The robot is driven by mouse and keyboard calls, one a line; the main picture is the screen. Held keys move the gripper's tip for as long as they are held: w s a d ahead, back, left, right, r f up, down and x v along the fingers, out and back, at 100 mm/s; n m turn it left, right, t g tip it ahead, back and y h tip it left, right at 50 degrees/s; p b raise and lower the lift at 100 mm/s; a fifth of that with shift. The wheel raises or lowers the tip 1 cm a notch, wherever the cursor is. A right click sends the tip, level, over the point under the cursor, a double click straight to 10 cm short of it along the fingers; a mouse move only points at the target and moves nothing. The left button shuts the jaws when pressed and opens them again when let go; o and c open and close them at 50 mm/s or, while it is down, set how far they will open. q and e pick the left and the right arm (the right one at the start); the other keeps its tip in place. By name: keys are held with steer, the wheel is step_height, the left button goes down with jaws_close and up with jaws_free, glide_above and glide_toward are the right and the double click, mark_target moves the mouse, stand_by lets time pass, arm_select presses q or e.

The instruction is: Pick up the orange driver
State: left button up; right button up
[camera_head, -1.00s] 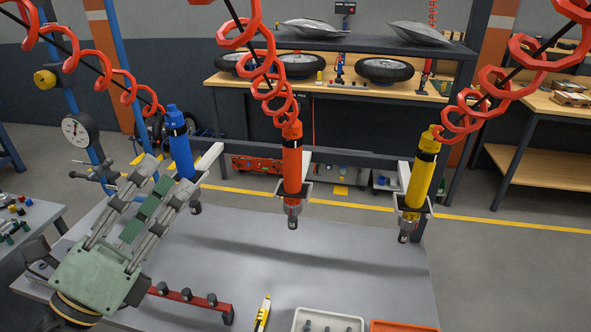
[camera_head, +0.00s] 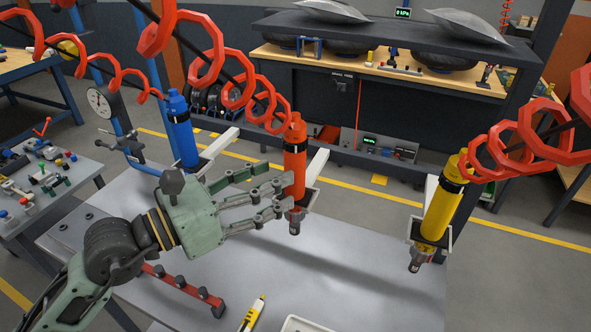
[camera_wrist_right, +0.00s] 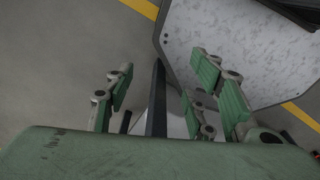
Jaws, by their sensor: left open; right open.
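The orange driver (camera_head: 295,158) hangs upright in a bracket above the grey table, between the blue driver (camera_head: 181,130) and the yellow driver (camera_head: 441,208). My left gripper (camera_head: 283,190) is open, its fingers pointing right. Its fingertips overlap the lower body of the orange driver in the head view; whether they touch it I cannot tell. My right gripper (camera_wrist_right: 160,95) shows only in the right wrist view, with its fingers spread and nothing between them except the background and a dark post.
The grey table (camera_head: 340,265) lies below the drivers. A red rack (camera_head: 185,287), a yellow-black tool (camera_head: 253,313) and part of a white tray (camera_head: 300,325) sit near its front. Red coiled hoses (camera_head: 255,100) hang close above my left gripper. The table's right part is clear.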

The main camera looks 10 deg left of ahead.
mark_target(295, 170)
arm_select(q)
steer(key=p+x, duration=0.3)
steer(key=x, duration=0.2)
steer(key=shift+d, duration=0.15)
steer(key=shift+w+d+f, duration=0.1)
steer(key=shift+w+d, duration=0.15)
steer(key=shift+w, duration=0.05)
steer(key=shift+s, duration=0.1)
steer(key=c, duration=0.7)
jaws_close()
arm_select(e)
steer(key=r, duration=0.3)
steer(key=shift+w+d+r, duration=0.2)
steer(key=shift+d, duration=0.05)
